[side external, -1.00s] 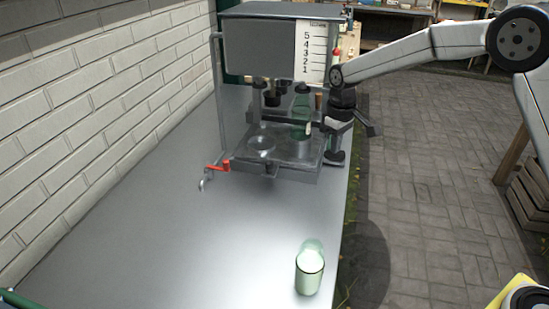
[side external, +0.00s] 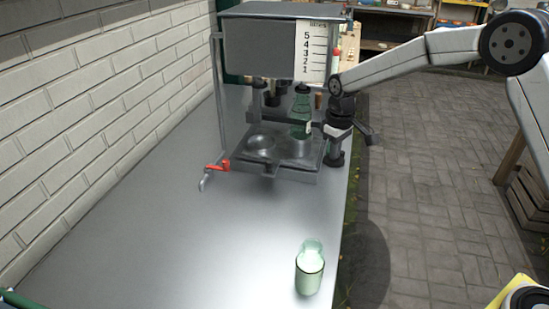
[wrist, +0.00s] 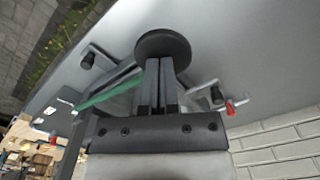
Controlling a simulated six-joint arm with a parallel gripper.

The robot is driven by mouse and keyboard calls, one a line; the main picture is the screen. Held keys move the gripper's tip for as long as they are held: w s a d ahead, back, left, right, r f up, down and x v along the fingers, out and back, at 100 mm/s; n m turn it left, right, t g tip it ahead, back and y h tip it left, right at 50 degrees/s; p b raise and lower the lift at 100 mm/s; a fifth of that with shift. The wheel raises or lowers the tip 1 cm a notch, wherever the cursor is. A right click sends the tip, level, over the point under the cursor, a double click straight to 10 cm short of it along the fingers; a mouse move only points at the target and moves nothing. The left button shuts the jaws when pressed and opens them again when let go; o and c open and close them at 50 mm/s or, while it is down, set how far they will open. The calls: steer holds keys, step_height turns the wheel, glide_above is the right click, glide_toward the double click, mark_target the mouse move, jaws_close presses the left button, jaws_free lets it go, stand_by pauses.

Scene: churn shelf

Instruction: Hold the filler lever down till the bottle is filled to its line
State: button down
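The filler (side external: 262,45) is a grey tank on a frame at the back of the bench, with a litre scale (side external: 311,52) on its front. A green glass bottle (side external: 301,112) stands under it, on the right of the drip tray. Its fill level and line are too small to make out. My gripper (side external: 338,128) points down at the filler's right side, beside the bottle. In the wrist view my gripper (wrist: 159,75) has its fingers together, and their tips overlap a black round disc (wrist: 163,46). Contact with this disc, and whether it belongs to the lever, cannot be told.
A tap with a red handle (side external: 222,165) is at the filler's left front. A green glass (side external: 309,272) with white contents stands near the bench's front right edge. A brick wall (side external: 95,95) borders the left. The middle of the bench is clear.

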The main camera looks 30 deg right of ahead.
mark_target(334, 163)
steer(key=shift+s+f, duration=0.1)
steer(key=shift+f, duration=0.7)
steer(key=shift+a+f, duration=0.1)
steer(key=shift+f, duration=0.05)
steer(key=shift+s+f, duration=0.1)
steer(key=shift+f, duration=0.7)
steer(key=shift+a+f, duration=0.1)
steer(key=shift+f, duration=1.5)
stand_by(4.7)
